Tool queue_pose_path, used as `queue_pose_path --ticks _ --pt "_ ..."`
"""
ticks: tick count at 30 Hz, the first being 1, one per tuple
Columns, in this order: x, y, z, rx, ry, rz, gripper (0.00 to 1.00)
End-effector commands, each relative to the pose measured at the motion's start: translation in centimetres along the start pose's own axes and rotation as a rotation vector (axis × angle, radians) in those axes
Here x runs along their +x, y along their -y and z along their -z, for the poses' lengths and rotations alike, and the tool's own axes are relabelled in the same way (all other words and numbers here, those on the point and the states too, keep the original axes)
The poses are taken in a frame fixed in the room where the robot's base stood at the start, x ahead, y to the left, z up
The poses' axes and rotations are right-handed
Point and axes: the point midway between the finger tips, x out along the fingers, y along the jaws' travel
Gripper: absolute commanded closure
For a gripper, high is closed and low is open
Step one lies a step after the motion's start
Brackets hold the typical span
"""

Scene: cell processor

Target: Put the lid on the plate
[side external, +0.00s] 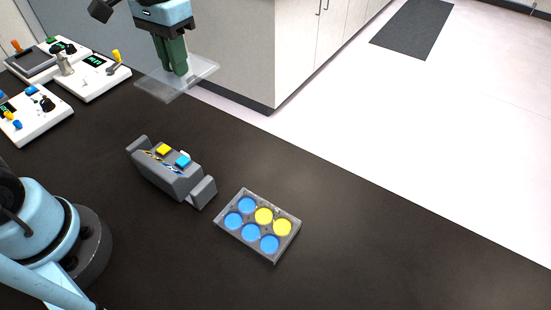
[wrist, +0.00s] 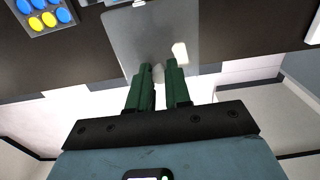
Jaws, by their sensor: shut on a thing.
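The lid (side external: 202,71) is a clear, flat, see-through sheet. My gripper (side external: 178,72) is shut on it and holds it up near the far edge of the dark table. The lid (wrist: 135,38) also shows in the wrist view, past the green fingers of my gripper (wrist: 160,70). The plate (side external: 249,241) is a grey tray with blue and yellow round wells, lying uncovered on the table in the side view, right of and nearer than the gripper. Part of the plate (wrist: 62,29) shows at the upper left of the wrist view.
A grey device (side external: 168,178) with a yellow and a blue button stands left of the plate. White instruments (side external: 98,78) with knobs and green displays stand at the far left. The table (side external: 370,240) right of the plate is clear. A white cabinet (side external: 240,50) stands beyond the table.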

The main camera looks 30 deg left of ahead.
Motion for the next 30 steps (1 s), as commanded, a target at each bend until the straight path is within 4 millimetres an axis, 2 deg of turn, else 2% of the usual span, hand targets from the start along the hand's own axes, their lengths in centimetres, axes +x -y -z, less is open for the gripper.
queue_pose_path --ticks 7,11,14,20,24,30 --pt "0.0 -0.2 0.0 0.008 0.0 0.0 1.0" --pt "0.6 -1.7 0.2 0.092 0.0 0.0 1.0" --pt "1.6 -4.2 0.2 0.24 0.0 0.0 1.0" --pt "4.5 -11.5 -1.1 0.667 -0.001 0.0 1.0" --pt "6.5 -16.3 -3.1 0.973 -0.002 0.0 1.0" --pt "8.9 -21.4 -6.6 1.337 -0.002 0.0 1.0"
